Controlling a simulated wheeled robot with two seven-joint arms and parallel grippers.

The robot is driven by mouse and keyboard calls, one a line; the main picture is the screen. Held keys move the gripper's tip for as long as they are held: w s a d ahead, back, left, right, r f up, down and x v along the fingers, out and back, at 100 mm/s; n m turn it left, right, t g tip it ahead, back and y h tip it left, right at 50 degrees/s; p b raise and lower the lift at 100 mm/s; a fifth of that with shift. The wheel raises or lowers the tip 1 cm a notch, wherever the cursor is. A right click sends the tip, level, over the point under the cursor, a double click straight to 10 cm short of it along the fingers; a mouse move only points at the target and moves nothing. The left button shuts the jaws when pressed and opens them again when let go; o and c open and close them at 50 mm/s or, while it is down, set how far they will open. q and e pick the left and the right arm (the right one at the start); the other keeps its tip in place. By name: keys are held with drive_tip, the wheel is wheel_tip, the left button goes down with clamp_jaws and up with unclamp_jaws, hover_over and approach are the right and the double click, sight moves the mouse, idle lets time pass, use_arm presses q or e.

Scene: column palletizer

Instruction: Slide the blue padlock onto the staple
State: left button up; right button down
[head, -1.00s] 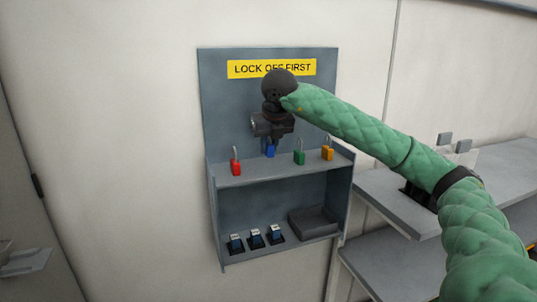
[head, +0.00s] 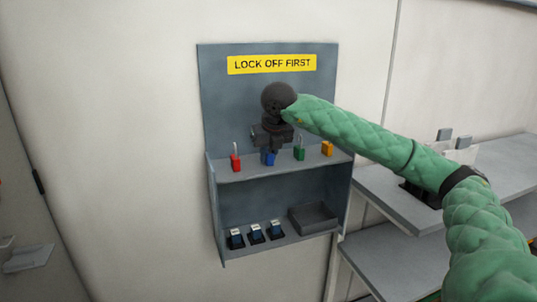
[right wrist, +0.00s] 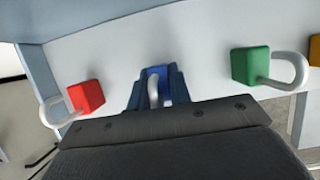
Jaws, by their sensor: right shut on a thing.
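The blue padlock (head: 268,158) stands on the upper shelf of the grey wall board, between the red and green padlocks. My right gripper (head: 269,148) has come down over it from above and is shut on it. In the right wrist view the blue padlock (right wrist: 155,74) sits between the two dark blue fingers (right wrist: 157,92), with its grey shackle pointing toward the camera. The gripper hides part of the padlock in the head view. My left gripper is not in view. I cannot see a staple in these frames.
A red padlock (head: 236,163), a green padlock (head: 299,153) and an orange padlock (head: 327,149) stand close by on the same shelf (head: 250,173). Below are blue-and-white switch-like items (head: 256,235) and a dark tray (head: 313,217). A grey bench (head: 390,205) lies to the right.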

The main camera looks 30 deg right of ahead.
drive_tip(key=c, duration=1.3)
unclamp_jaws()
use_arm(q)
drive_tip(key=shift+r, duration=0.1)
use_arm(e)
drive_tip(key=shift+r+p, duration=0.15)
drive_tip(key=shift+p, duration=0.35)
drive_tip(key=shift+s+r+b, duration=0.1)
drive_tip(key=shift+r+b, duration=0.05)
drive_tip(key=shift+b, duration=0.2)
drive_tip(key=b+v, duration=0.1)
drive_tip(key=v, duration=0.4)
drive_tip(key=shift+d+r+b, duration=0.15)
drive_tip(key=shift+r+b, duration=0.2)
drive_tip(key=shift+b, duration=0.05)
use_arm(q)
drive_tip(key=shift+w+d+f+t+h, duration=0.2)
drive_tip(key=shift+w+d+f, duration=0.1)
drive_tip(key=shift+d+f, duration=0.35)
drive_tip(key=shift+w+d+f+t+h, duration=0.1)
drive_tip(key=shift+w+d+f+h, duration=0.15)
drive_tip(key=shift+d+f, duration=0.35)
use_arm(e)
drive_tip(key=shift+v, duration=0.75)
